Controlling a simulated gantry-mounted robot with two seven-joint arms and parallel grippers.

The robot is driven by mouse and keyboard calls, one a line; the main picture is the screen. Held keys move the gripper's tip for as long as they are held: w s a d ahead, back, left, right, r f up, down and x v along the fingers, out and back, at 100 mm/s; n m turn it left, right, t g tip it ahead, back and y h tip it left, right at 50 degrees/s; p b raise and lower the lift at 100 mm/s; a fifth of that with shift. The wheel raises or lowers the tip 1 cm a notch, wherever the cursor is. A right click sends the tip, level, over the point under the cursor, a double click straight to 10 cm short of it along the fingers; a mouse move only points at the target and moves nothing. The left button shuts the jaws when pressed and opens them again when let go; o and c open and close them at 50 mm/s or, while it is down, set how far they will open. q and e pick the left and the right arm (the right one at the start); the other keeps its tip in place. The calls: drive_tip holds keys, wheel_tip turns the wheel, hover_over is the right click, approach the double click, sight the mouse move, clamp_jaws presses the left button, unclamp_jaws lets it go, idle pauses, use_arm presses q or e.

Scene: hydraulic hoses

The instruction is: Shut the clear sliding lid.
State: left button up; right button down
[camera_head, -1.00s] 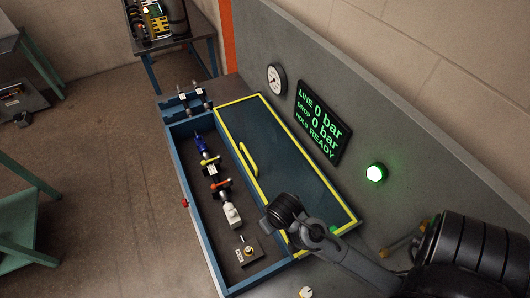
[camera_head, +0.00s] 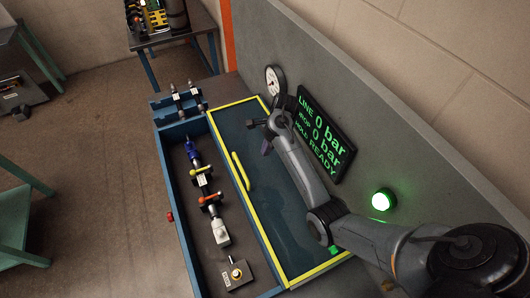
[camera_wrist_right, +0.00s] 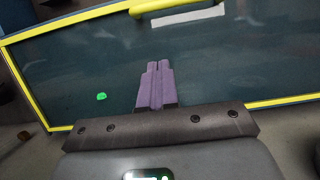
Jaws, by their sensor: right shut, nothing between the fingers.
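The clear sliding lid (camera_head: 285,225) is a dark, see-through panel with a yellow frame and a yellow bar handle (camera_head: 240,171) near its left edge. It covers the right part of the blue box (camera_head: 180,215), whose left part is open. In the right wrist view the lid (camera_wrist_right: 230,65) fills most of the picture, with the handle (camera_wrist_right: 180,18) at the top beyond my fingertips. My right gripper (camera_head: 266,147) is shut and empty, over the upper part of the lid and apart from the handle; its purple fingers (camera_wrist_right: 158,68) show in the wrist view. My left gripper is not in view.
In the open part lie a blue fitting (camera_head: 192,150), valves with yellow and orange handles (camera_head: 208,199), a white block (camera_head: 221,232) and a switch box (camera_head: 236,275). A gauge (camera_head: 273,80), a display (camera_head: 321,137) reading 0 bar and READY, and a lit green lamp (camera_head: 383,200) are behind.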

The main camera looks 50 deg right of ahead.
approach(252, 179)
drive_tip(key=shift+s+d+f, duration=0.2)
drive_tip(key=shift+s+d, duration=0.1)
drive_tip(key=shift+d, duration=0.15)
drive_tip(key=shift+w+a+f+p, duration=0.25)
drive_tip(key=shift+a, duration=0.35)
drive_tip(key=shift+w+a+f+p, duration=0.2)
drive_tip(key=shift+w+a+f, duration=0.1)
drive_tip(key=shift+a, duration=0.35)
drive_tip(key=shift+w+a+f, duration=0.2)
drive_tip(key=shift+a, duration=0.4)
